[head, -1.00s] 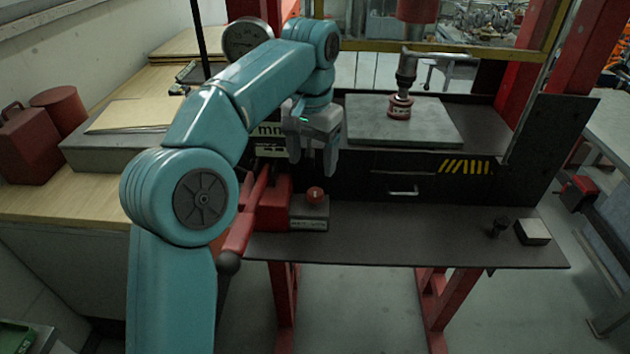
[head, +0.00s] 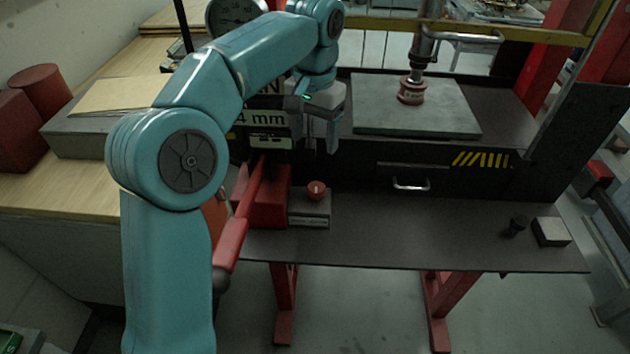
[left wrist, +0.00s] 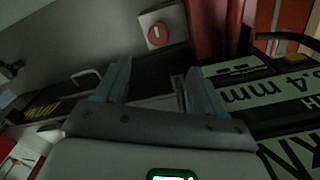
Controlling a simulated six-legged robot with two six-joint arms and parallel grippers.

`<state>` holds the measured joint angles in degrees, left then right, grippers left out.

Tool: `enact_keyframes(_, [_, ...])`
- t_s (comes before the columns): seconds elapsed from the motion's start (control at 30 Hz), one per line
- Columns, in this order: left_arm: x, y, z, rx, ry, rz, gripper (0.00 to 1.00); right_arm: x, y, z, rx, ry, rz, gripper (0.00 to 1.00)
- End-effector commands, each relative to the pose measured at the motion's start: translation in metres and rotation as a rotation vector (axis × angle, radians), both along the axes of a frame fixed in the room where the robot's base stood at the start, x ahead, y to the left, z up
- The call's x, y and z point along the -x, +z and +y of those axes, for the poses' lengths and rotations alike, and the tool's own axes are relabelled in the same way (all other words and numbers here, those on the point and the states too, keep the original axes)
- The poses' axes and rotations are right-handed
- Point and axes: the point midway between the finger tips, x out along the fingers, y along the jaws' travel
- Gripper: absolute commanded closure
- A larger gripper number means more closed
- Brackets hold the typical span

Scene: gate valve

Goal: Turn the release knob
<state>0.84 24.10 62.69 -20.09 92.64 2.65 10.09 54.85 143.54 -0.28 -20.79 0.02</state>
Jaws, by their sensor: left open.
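The release knob (head: 316,190) is a small round red knob with a pale mark across its face. It sits on a grey block (head: 312,221) on the dark shelf, beside a red pump body. It also shows in the left wrist view (left wrist: 158,35), beyond the fingertips. My left gripper (head: 324,143) hangs above and slightly behind the knob, apart from it. Its two fingers are spread with nothing between them, as the left wrist view (left wrist: 158,80) shows. My right gripper is in neither view.
A red lever (head: 240,220) slants beside the knob block, left of it. A label panel (head: 262,118) stands behind, close to my left gripper. A drawer handle (head: 411,185) juts out to the right. The middle of the shelf (head: 420,232) is clear.

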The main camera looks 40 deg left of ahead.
Motion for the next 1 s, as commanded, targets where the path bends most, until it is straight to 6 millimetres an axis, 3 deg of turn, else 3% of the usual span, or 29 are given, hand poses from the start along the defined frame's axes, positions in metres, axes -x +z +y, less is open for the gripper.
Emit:
enact_keyframes(0.3, [0.002,-0.078,-0.001,0.001,0.000,0.006,0.30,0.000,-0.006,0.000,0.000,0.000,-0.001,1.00])
enact_keyframes(0.5, [0.000,-0.116,0.000,0.000,0.000,0.004,0.30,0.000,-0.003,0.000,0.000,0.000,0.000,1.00])
enact_keyframes(0.7, [-0.002,-0.136,0.000,0.000,0.000,0.002,0.30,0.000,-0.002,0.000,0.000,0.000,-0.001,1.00])
enact_keyframes(1.0, [-0.002,-0.139,0.001,0.000,0.000,0.001,0.30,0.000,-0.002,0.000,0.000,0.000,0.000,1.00])
